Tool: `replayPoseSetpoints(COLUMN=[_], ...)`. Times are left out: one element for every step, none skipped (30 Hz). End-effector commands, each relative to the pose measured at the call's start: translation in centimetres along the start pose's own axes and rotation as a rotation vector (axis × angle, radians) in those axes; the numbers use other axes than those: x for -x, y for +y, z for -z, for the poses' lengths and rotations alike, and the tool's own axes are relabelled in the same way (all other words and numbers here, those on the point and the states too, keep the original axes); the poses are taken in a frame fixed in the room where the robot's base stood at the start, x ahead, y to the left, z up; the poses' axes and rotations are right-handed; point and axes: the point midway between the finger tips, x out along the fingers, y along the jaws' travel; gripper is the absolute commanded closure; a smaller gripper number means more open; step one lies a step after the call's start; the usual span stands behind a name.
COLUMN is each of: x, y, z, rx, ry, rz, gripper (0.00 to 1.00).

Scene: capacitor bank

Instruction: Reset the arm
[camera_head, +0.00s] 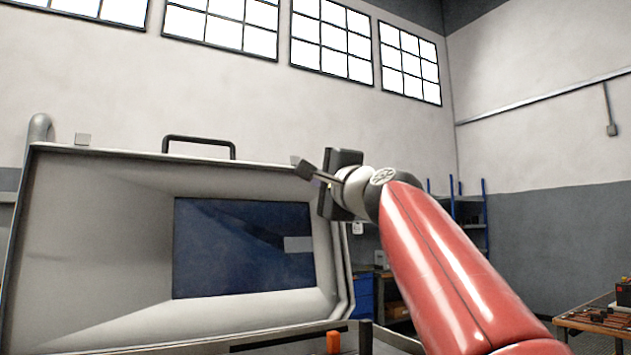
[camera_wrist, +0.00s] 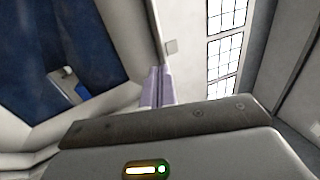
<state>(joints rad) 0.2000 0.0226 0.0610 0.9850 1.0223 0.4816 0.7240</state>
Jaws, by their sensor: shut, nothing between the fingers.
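My red arm reaches up from the lower right in the head view. My gripper (camera_head: 304,169) is at its end, raised and pointing left, by the upper right corner of a large grey-white cabinet (camera_head: 100,215). In the wrist view the two fingers of my gripper (camera_wrist: 157,85) lie together with nothing between them. The cabinet's recessed front holds a dark blue panel (camera_head: 235,250) with a small grey plate (camera_head: 298,244). The panel also shows in the wrist view (camera_wrist: 40,40). I cannot tell whether the fingers touch the cabinet edge.
A black handle (camera_head: 199,140) tops the cabinet. An orange piece (camera_head: 334,342) stands at the bottom edge of the view. Blue shelving (camera_head: 470,215) stands behind my arm. A wooden table (camera_head: 585,322) with small parts is at the lower right. The space above the cabinet is clear.

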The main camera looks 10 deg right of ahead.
Motion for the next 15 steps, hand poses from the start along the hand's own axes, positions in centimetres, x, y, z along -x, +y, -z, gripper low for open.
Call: replayPoseSetpoints(x=[1.2, 1.7, 2.4, 2.9, 3.5, 4.2, 4.7, 5.2, 5.8, 6.2, 6.6, 7.1, 7.4, 7.6, 7.9], y=[-0.6, -0.8, -1.2, -1.4, -1.7, -2.1, -2.4, -2.6, -3.0, -3.2, -3.4, -3.6, -3.8, -4.0, -4.1], z=[0.0, 0.0, 0.0, 0.1, 0.1, 0.0, 0.1, 0.1, 0.0, 0.0, 0.0, 0.0, 0.0, 0.0, 0.0], rx=[0.004, 0.004, 0.004, 0.005, 0.005, 0.005, 0.005, 0.004, 0.004, 0.003, 0.003, 0.003, 0.003, 0.003, 0.002], ry=[0.003, 0.004, 0.004, 0.004, 0.005, 0.004, 0.005, 0.005, 0.003, 0.004, 0.004, 0.003, 0.003, 0.003, 0.003], rz=[0.006, 0.005, 0.005, 0.005, 0.005, 0.005, 0.006, 0.005, 0.005, 0.005, 0.005, 0.004, 0.004, 0.004, 0.004], gripper=[1.0, 1.0, 1.0, 1.0, 1.0, 1.0, 1.0, 1.0, 1.0, 1.0, 1.0, 1.0, 1.0, 1.0, 1.0])
